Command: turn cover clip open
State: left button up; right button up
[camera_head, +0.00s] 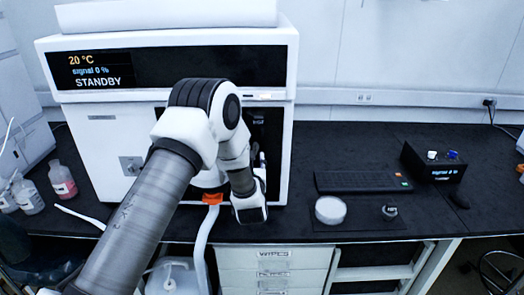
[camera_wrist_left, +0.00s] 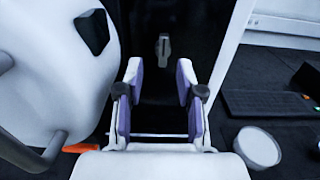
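A small grey clip (camera_wrist_left: 164,46), likely the cover clip, stands upright on a dark panel (camera_wrist_left: 200,30) in the left wrist view. My left gripper (camera_wrist_left: 159,76) is open, with its purple-padded fingers apart and nothing between them. The clip shows beyond the fingertips, roughly centred between them and not touched. In the head view my left arm reaches across the front of the white instrument (camera_head: 110,145) to its dark right-hand section; my arm hides the clip and the fingers there. My right gripper is in neither view.
An orange fitting (camera_head: 212,198) with a white tube (camera_head: 201,235) sits beside my wrist. A white round dish (camera_head: 330,209), a small dark-lidded item (camera_head: 389,212), a keyboard (camera_head: 360,181) and a black control box (camera_head: 432,162) are on the bench to the right. Bottles (camera_head: 62,180) stand left.

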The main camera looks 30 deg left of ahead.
aim_at(256, 150)
pick_arm(q)
jog(key=x, duration=0.2)
jog(key=p+x, duration=0.1)
jog(key=x, duration=0.2)
jog(key=shift+w+d+f, duration=0.1)
jog(key=shift+w+d, duration=0.1)
jog(key=shift+w, duration=0.25)
jog(key=shift+s+a, duration=0.15)
grip_shut()
